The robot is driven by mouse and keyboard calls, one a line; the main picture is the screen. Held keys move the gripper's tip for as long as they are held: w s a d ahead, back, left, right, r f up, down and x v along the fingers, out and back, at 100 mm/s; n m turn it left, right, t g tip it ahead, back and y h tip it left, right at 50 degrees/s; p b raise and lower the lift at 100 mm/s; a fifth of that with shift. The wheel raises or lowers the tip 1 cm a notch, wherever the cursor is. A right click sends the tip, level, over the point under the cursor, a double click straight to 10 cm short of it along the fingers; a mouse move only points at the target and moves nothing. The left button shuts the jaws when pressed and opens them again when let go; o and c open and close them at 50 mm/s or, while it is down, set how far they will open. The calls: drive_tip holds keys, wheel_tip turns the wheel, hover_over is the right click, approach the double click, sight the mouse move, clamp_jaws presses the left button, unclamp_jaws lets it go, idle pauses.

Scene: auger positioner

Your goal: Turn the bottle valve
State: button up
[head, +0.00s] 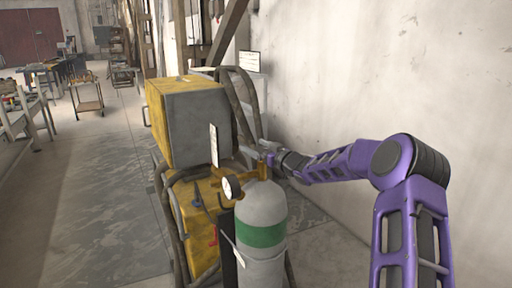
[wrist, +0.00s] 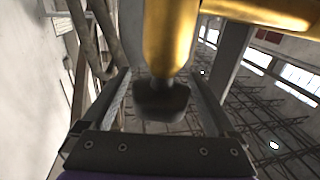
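The gas bottle (head: 262,215) is grey with a green band and stands upright in the head view. A brass valve body and round gauge (head: 231,187) sit at its top. In the wrist view the brass valve body (wrist: 170,35) comes down from the top, with a dark valve knob (wrist: 162,102) at its end. My gripper (wrist: 160,76) is open, with one finger on each side of the knob. Gaps show between the knob and both fingers, so they appear not to touch it. In the head view my gripper (head: 272,160) is at the bottle top, small and partly hidden.
A yellow and grey machine (head: 190,120) on a tube-framed cart stands left of and behind the bottle. A pale wall (head: 340,90) rises behind and to the right of my arm. The floor (head: 90,200) at left is open, with a small cart (head: 88,105) farther back.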

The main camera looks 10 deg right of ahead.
drive_tip(key=v, duration=1.7)
drive_tip(key=shift+s, duration=0.25)
